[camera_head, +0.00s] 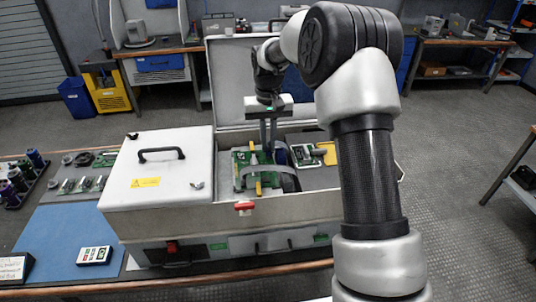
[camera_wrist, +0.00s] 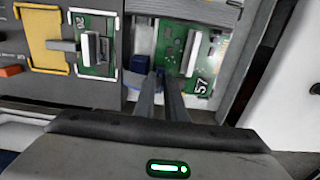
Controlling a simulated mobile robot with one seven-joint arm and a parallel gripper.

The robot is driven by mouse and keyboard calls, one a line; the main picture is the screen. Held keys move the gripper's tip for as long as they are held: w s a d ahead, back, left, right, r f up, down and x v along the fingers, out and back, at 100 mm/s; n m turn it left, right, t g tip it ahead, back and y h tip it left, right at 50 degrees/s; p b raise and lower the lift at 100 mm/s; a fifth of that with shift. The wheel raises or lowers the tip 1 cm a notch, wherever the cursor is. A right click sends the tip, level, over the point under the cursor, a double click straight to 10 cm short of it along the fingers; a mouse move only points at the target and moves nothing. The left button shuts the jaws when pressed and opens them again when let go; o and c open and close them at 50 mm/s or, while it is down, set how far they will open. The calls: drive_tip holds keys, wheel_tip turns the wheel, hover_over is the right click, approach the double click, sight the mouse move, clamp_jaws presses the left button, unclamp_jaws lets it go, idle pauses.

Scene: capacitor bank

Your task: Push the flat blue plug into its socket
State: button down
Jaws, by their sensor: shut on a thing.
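My gripper (camera_wrist: 161,77) reaches down into the open case, its two fingers close together. It is shut on a small blue piece at the fingertips, which looks like the flat blue plug but is mostly hidden by the fingers. In the head view my gripper (camera_head: 268,148) is above the green circuit board (camera_head: 241,158). In the wrist view a board marked 57 (camera_wrist: 203,88) lies just right of the fingertips, with a pale upright connector (camera_wrist: 192,53) on it. I cannot tell which part is the plug's socket, or whether the plug touches it.
The case's raised lid (camera_head: 228,80) stands behind my gripper, and a closed white cover (camera_head: 157,175) is at left. Grey strap-like bands (camera_head: 262,171) cross near the board.

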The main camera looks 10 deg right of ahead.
drive_tip(key=shift+f, duration=0.15)
drive_tip(key=c, duration=1.7)
unclamp_jaws()
drive_tip(key=shift+c, duration=0.2)
wheel_tip(320, 180, up, 16)
drive_tip(key=p, duration=0.1)
drive_tip(key=s+r+t+p, duration=0.1)
drive_tip(key=s+r, duration=0.5)
drive_tip(key=r, duration=0.1)
drive_tip(key=s+d+r+t, duration=0.2)
drive_tip(key=s+r, duration=0.2)
drive_tip(key=s, duration=0.7)
drive_tip(key=s+d+f+t+p, duration=0.1)
drive_tip(key=s+f, duration=0.1)
drive_tip(key=s, duration=0.6)
drive_tip(key=s+d+f+t+p, duration=0.1)
drive_tip(key=s+f, duration=0.2)
drive_tip(key=s, duration=0.5)
drive_tip(key=shift+s+f+t, duration=0.15)
drive_tip(key=shift+s+t, duration=0.1)
drive_tip(key=shift+t, duration=0.05)
